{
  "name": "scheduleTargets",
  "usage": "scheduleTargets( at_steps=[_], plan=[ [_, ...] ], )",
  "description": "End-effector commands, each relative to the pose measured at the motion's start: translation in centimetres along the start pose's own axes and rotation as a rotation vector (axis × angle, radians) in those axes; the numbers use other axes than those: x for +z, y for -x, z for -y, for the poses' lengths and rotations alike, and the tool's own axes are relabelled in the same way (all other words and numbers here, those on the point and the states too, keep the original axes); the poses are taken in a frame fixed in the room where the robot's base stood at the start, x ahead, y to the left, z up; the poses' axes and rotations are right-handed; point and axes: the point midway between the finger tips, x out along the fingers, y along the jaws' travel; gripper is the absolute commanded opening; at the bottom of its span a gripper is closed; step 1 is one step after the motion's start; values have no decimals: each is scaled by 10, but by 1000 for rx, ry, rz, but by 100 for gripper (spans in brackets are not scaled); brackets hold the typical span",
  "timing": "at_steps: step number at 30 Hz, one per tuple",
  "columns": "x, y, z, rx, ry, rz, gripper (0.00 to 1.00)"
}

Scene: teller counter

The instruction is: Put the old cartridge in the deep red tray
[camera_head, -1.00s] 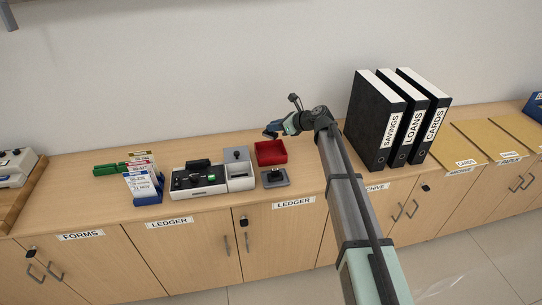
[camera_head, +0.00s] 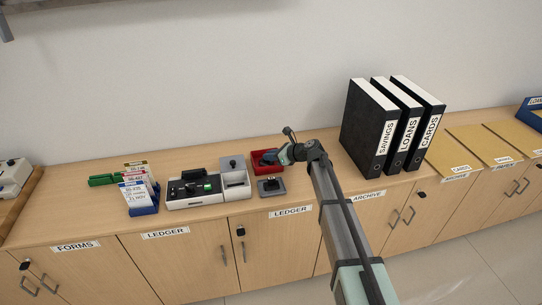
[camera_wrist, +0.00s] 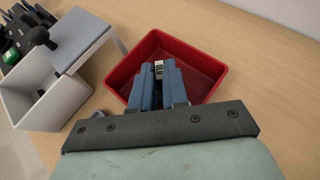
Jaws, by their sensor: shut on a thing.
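The deep red tray (camera_head: 256,157) sits on the counter to the right of the grey-white box. It also shows in the wrist view (camera_wrist: 205,61), directly beyond my fingers. My gripper (camera_wrist: 160,84) is shut, its blue fingers reaching over or into the tray. Between the fingertips is a small dark piece with a white label, the old cartridge (camera_wrist: 158,68). Most of the cartridge is hidden by the fingers. I cannot tell whether it touches the tray floor. In the head view my gripper (camera_head: 270,157) covers the right part of the tray.
A grey-white box (camera_head: 235,180) with a grey lid and black knob stands left of the tray. A grey plate with a black knob (camera_head: 270,186) lies in front. A stamp device (camera_head: 194,190) is farther left. Black binders (camera_head: 384,130) stand at right.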

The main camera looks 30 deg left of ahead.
Motion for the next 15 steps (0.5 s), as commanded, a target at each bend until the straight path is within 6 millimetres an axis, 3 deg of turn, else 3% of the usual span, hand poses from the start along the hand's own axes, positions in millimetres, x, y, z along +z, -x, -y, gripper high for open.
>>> scheduleTargets(
  at_steps=[9, 10, 15],
  plan=[
    [-2, -1, 0, 0, 0, 1, 0],
    [-2, -1, 0, 0, 0, 1, 17],
    [-1, -1, 0, 0, 0, 1, 33]
  ],
)
